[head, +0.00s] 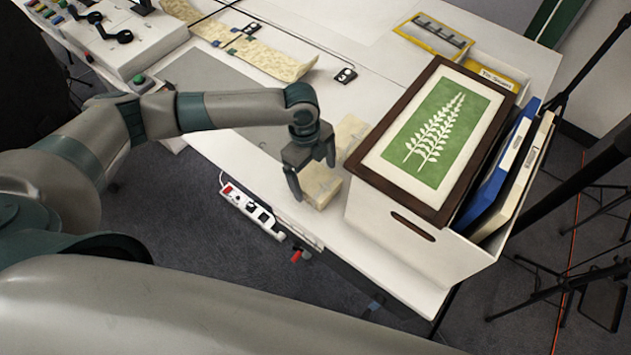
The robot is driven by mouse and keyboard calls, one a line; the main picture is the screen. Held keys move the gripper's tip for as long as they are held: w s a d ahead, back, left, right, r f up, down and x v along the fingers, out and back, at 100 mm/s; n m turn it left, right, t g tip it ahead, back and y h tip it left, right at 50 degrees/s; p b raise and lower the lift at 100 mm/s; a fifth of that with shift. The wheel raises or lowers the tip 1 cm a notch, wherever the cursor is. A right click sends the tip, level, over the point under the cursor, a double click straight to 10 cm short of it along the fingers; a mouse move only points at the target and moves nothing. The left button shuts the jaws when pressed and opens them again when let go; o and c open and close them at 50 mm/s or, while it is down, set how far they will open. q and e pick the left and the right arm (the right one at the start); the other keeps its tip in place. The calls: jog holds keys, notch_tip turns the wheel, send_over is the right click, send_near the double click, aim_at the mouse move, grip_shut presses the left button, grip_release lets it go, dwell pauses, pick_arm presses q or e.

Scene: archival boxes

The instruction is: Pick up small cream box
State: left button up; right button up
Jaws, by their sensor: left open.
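A small cream box (322,193) sits near the front edge of the white table, left of the large white box. A second cream block (349,130) shows just behind it; I cannot tell whether the two touch. My left gripper (314,181) points down at the nearer cream box, with its fingers apart. One finger is at the box's left side and the other is over its far part. The gripper hides part of the box, and I cannot tell whether the fingers touch it. My right gripper is not in view.
Right of the cream box stands a white box (400,248) holding a framed green leaf picture (438,130) and blue and cream folders (505,165). A power strip (250,210) hangs at the table's front edge. A patterned strip (265,58) lies behind. Tripods stand at right.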

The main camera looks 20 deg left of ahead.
aim_at(315, 179)
pick_arm(q)
jog(key=shift+s+d+f+p, duration=0.1)
jog(key=shift+f+p, duration=0.05)
jog(key=shift+f, duration=0.6)
jog(key=shift+s+d+f+p, duration=0.1)
jog(key=shift+f+p, duration=0.05)
jog(key=shift+f, duration=0.6)
jog(key=c, duration=1.4)
